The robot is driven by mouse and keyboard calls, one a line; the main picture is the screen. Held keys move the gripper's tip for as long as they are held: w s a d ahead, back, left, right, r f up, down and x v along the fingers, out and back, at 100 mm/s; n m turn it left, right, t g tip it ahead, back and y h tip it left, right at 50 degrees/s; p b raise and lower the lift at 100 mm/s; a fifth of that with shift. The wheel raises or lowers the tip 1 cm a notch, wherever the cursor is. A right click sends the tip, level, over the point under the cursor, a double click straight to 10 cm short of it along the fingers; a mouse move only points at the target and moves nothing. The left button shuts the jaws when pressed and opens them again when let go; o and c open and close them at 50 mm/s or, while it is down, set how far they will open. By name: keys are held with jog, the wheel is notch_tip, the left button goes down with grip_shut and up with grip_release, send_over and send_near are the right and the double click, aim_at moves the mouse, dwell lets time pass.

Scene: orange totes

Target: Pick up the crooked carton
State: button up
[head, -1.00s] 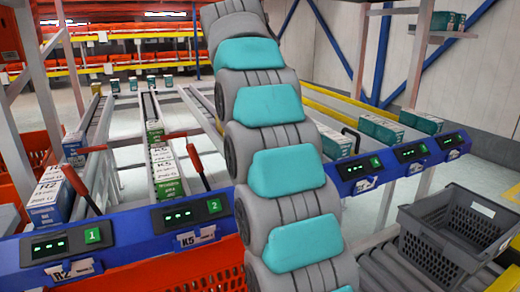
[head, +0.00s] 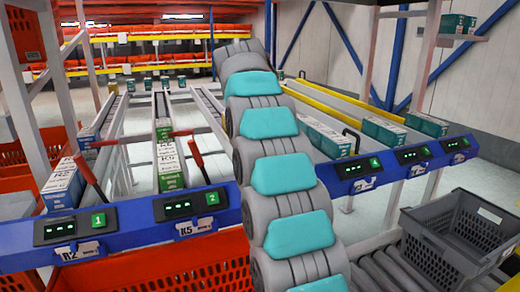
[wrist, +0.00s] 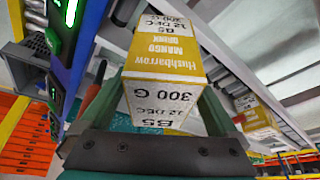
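In the wrist view a yellow and white carton (wrist: 165,65) marked B5, Mango Drink, 300 G fills the middle. My gripper (wrist: 158,105) has its two green fingers on either side of this carton, with its dark palm edge below it. I cannot tell whether the fingers press on the carton or stand just clear of it. In the head view my arm hides the gripper and this carton. No carton there can be singled out as the crooked one.
A blue display rail (wrist: 75,55) runs close along the left of the wrist view. More yellow cartons (wrist: 255,122) sit at its right. In the head view, lanes hold R2 cartons (head: 64,186), K5 cartons (head: 168,165) and teal cartons (head: 325,137). A grey crate (head: 455,245) stands at front right.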

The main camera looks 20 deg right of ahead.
grip_shut()
dwell(0.6)
jog(key=shift+r, duration=0.1)
